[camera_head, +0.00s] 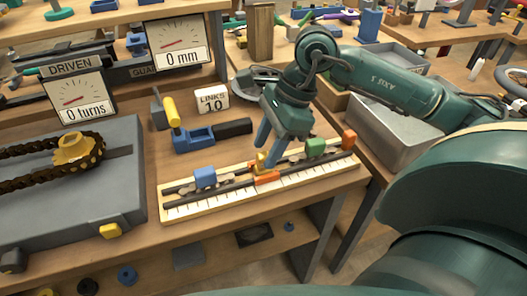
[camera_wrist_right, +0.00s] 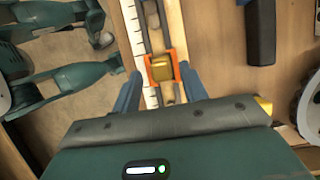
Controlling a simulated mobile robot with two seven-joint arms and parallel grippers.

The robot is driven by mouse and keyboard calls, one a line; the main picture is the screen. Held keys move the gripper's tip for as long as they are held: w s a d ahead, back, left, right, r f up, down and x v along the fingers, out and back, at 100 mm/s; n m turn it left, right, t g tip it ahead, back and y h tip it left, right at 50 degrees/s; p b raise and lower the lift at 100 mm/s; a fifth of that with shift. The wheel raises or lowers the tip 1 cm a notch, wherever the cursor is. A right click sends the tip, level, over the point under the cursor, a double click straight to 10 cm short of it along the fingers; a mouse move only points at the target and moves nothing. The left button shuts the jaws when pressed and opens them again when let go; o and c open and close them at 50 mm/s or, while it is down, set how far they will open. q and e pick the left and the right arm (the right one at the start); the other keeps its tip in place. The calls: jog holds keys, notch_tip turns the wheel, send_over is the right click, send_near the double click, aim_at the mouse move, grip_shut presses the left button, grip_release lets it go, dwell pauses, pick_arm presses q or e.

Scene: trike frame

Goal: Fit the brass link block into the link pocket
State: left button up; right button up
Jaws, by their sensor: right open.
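The brass link block (camera_head: 260,158) is a small yellow block at the orange holder (camera_head: 266,178) on the pale ruled rail. In the right wrist view the brass block (camera_wrist_right: 161,71) appears between the orange side walls (camera_wrist_right: 149,68) of that holder. I cannot tell whether it is fully down in the link pocket. My right gripper (camera_head: 269,154) points down over the holder. In the right wrist view its two blue fingers (camera_wrist_right: 160,82) are apart, one on each side of the block and holder. My left gripper is out of view.
A blue block (camera_head: 205,177), a green block (camera_head: 315,147) and an orange end piece (camera_head: 349,139) stand along the rail (camera_head: 184,210). Grey bins (camera_head: 368,125) stand at right.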

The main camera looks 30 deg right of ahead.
pick_arm(q)
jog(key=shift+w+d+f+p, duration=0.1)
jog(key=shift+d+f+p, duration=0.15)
jog(key=shift+p, duration=0.05)
pick_arm(e)
jog(key=v, duration=0.9)
jog(key=shift+r, duration=0.3)
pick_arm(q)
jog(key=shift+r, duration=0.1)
pick_arm(e)
jog(key=shift+d, duration=0.1)
jog(key=shift+s+f, duration=0.1)
jog(key=shift+s, duration=0.05)
